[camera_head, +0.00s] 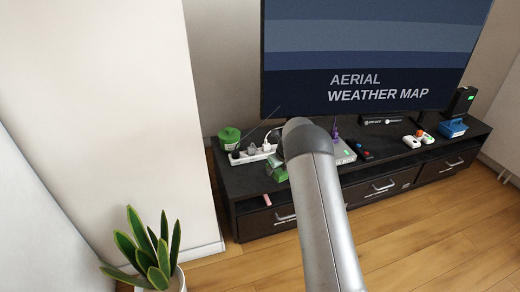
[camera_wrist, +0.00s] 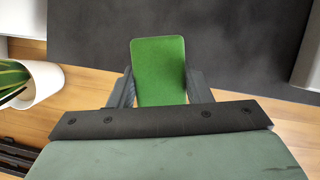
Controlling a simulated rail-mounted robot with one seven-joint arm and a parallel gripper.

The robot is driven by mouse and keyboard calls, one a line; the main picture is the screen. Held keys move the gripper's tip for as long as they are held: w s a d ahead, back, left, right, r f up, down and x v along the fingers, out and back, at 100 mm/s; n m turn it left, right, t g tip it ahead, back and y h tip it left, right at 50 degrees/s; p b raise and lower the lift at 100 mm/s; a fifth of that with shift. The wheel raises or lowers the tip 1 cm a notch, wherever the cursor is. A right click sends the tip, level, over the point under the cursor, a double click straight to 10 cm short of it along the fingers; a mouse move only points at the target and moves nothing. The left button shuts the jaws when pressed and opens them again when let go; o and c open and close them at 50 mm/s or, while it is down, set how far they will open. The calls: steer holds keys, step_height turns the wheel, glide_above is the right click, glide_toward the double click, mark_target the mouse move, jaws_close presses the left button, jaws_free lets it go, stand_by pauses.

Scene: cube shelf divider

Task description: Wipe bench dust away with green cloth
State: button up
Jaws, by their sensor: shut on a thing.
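The green cloth (camera_wrist: 158,72) shows in the wrist view as a flat, bright green piece with rounded corners. My gripper (camera_wrist: 158,88) is shut on it, with one dark finger at each side. The cloth reaches out over the dark bench top (camera_wrist: 230,45); I cannot tell whether it touches the surface. In the head view the bench (camera_head: 237,180) is a long, dark, low unit with drawers. My arm hides most of the gripper there, and a bright green patch shows just left of the arm, over the bench's left part. I cannot make out dust in either view.
A power strip (camera_head: 252,155) with plugs and a green round container (camera_head: 229,138) stand at the bench's left end. A grey box (camera_head: 343,152), controllers (camera_head: 412,140) and a blue tray (camera_head: 453,128) lie further right. A screen (camera_head: 375,55) rises behind. A potted plant (camera_head: 150,250) stands front left.

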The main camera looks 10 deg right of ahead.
steer(key=shift+r+p, duration=0.35)
steer(key=shift+r, duration=0.35)
